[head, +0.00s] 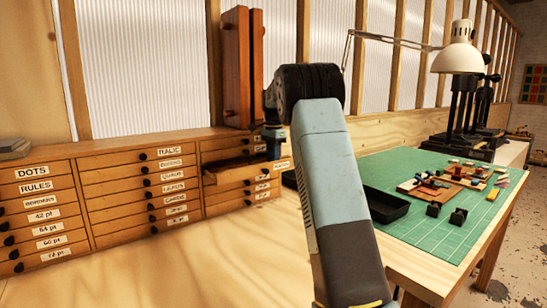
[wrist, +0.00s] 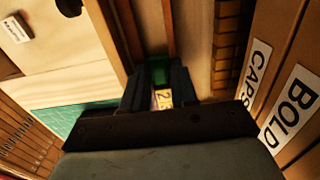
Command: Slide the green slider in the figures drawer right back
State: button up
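The figures drawer (head: 235,172) is the one drawer pulled out, in the right column of the wooden cabinet. The green slider (wrist: 160,72) shows in the wrist view inside this drawer, in a narrow lane. My gripper (wrist: 160,88) points down into the drawer, its dark fingers on either side of the slider. No clear gap shows between fingers and slider, but I cannot tell whether they grip it. A yellowish piece marked 2 (wrist: 163,98) lies just on the near side of the slider. In the head view my gripper (head: 273,152) is over the drawer and the slider is hidden.
Shut, labelled drawers (head: 125,190) fill the cabinet. A tall wooden case (head: 242,70) stands on its top. To the right, a green cutting mat (head: 455,235) on the bench carries small blocks and a black tray (head: 385,205). A white lamp (head: 458,55) stands behind it.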

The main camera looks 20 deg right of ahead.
jog(key=shift+c, duration=0.3)
grip_shut()
